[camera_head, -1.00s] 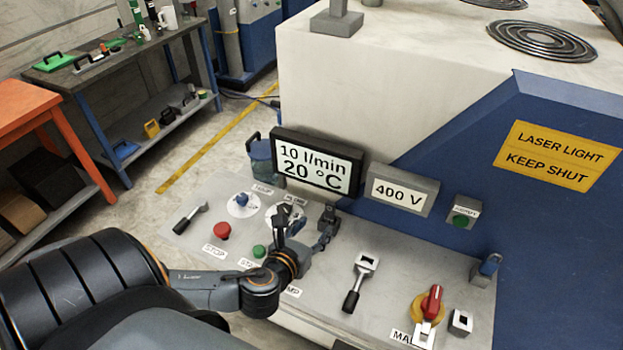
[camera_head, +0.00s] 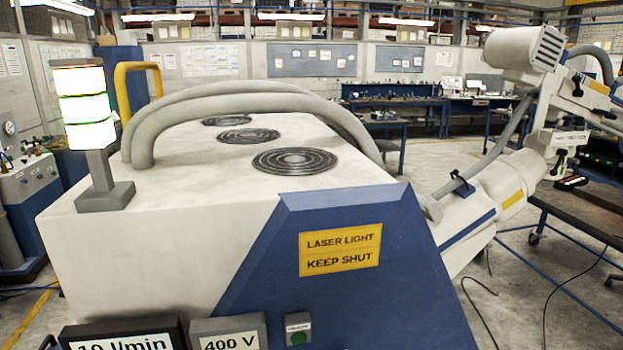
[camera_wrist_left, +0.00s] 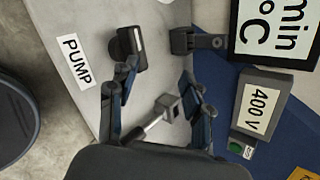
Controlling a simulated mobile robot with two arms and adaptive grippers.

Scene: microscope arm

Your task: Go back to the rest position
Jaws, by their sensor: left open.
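My left gripper (camera_wrist_left: 158,82) shows in the left wrist view, open, with nothing between its two fingers. It is over the grey control panel (camera_wrist_left: 95,25) of the machine. A black switch (camera_wrist_left: 127,47) near the PUMP label (camera_wrist_left: 76,60) lies just beyond one fingertip; I cannot tell if they touch. A lever with a square grey end (camera_wrist_left: 166,107) shows between the fingers. Neither gripper shows in the head view now, and my right gripper is in no view.
The white and blue machine (camera_head: 225,200) fills the middle of the head view, with a lit signal tower (camera_head: 82,105) at its left and a microscope arm (camera_head: 520,170) at its right. The 400 V display (camera_wrist_left: 262,100) is near the gripper.

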